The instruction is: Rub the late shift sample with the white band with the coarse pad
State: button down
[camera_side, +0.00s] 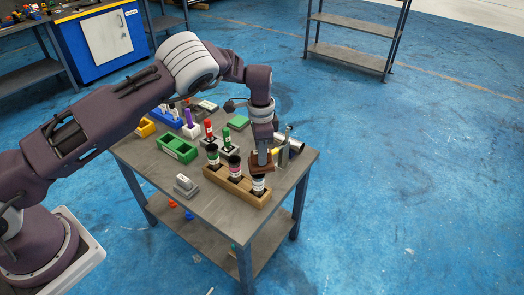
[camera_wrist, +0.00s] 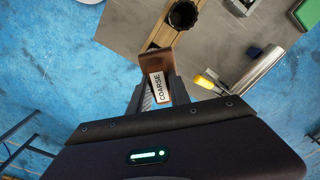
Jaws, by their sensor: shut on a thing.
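My gripper (camera_side: 262,151) is shut on a brown block, the coarse pad (camera_side: 262,160), above the near right end of a wooden rack (camera_side: 222,179). The wrist view shows the pad (camera_wrist: 155,62) between my fingers (camera_wrist: 160,92), its white label reading COARSE. The rack holds three black-capped tubes. The tube with the white band (camera_side: 258,185) stands upright at the near right end, just below the pad; I cannot tell whether they touch. Its black cap seems to be the one in the wrist view (camera_wrist: 184,14). The middle tube (camera_side: 235,171) has a pinkish band; the far one (camera_side: 213,158) looks greenish.
A metal cylinder (camera_wrist: 258,70) and a yellow-ended tool (camera_wrist: 203,80) lie close to my gripper. The front left table area is mostly free.

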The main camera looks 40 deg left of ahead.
jog(key=shift+s, duration=1.25)
jog(key=shift+w+r, duration=0.1)
jog(key=shift+w, duration=1.95)
jog(key=s, duration=0.4)
jog(key=shift+s, duration=0.15)
jog(key=shift+w, duration=2.25)
jog(key=shift+s, duration=0.1)
jog(key=shift+r, duration=3.3)
